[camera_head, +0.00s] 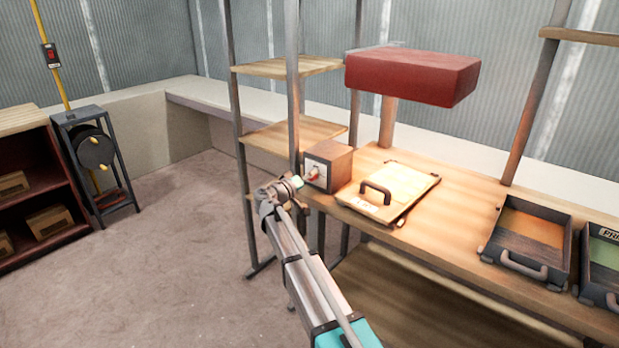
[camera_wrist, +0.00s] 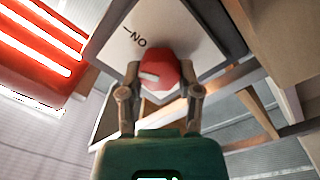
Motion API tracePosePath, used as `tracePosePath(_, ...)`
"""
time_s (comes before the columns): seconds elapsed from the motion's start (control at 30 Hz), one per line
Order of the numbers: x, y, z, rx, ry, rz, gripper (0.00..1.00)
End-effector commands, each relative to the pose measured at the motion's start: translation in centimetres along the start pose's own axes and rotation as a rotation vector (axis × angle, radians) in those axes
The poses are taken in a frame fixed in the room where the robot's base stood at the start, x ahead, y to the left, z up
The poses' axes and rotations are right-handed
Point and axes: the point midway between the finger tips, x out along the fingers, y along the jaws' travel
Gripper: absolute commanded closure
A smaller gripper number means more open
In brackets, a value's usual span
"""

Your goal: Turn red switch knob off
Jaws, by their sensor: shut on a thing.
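The red switch knob (camera_wrist: 160,73) sits on the pale front plate (camera_wrist: 190,30) of a brown box (camera_head: 330,165) at the left end of the wooden bench. In the wrist view the plate carries the word "ON" and a short line, and the knob has a white mark across its face. My gripper (camera_wrist: 160,92) has one finger on each side of the knob and is shut on it. In the head view the knob (camera_head: 314,173) shows small beside my gripper (camera_head: 298,182).
A wooden board with a dark handle (camera_head: 395,192) lies right of the box. A red lamp hood (camera_head: 412,75) hangs above the bench. Grey trays (camera_head: 530,235) stand farther right. A shelf post (camera_head: 293,90) rises close behind my gripper.

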Motion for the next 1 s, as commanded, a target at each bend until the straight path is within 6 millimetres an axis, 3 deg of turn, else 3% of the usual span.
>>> tracePosePath(1.0, 0.04, -0.41, 0.19, -0.947, 0.043, 0.017, 1.00)
